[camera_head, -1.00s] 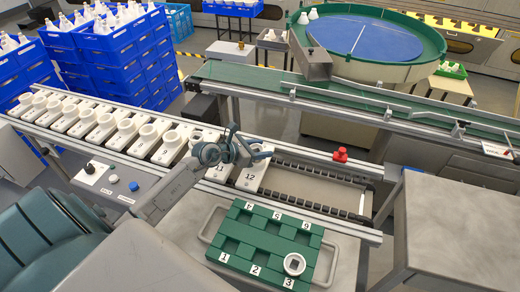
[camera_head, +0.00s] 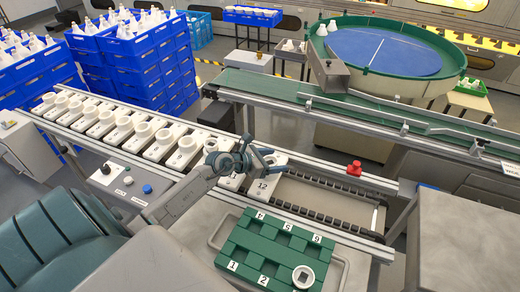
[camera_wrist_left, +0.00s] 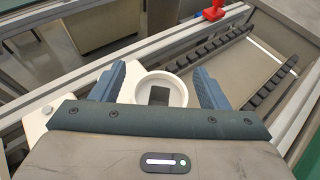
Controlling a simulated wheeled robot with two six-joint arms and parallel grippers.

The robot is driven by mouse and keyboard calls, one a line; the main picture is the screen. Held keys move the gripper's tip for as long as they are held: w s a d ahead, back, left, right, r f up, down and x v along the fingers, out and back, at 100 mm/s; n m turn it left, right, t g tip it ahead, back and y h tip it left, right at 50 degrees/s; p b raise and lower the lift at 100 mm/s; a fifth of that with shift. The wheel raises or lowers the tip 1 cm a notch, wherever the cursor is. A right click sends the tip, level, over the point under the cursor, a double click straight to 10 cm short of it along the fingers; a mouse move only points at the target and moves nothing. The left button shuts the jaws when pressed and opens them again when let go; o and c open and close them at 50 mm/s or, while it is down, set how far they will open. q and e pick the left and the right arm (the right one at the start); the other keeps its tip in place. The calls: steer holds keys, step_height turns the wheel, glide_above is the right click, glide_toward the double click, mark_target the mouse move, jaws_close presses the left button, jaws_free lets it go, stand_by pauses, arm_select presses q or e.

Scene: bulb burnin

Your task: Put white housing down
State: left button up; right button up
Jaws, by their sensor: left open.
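A white round housing (camera_wrist_left: 163,89) with a dark rectangular opening shows in the left wrist view, between my left gripper's fingers. My left gripper (camera_wrist_left: 160,80) is open, one finger on each side of it; I cannot tell if they touch it. In the head view the gripper (camera_head: 264,156) is over the far end of the white block numbered 12 (camera_head: 269,176), at the end of the row, and hides the housing there. Another white ring-shaped housing (camera_head: 303,277) sits in pocket 3 of the green tray (camera_head: 256,255). My right gripper is not in view.
A row of white numbered blocks with round cups (camera_head: 140,128) runs left along the rail. An empty roller track (camera_head: 325,199) lies right of block 12. A red button (camera_head: 354,168) stands behind it. Other green tray pockets look empty.

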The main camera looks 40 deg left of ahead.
arm_select(q)
steer(key=v, duration=1.1)
steer(key=shift+s, duration=0.3)
steer(key=shift+r, duration=0.1)
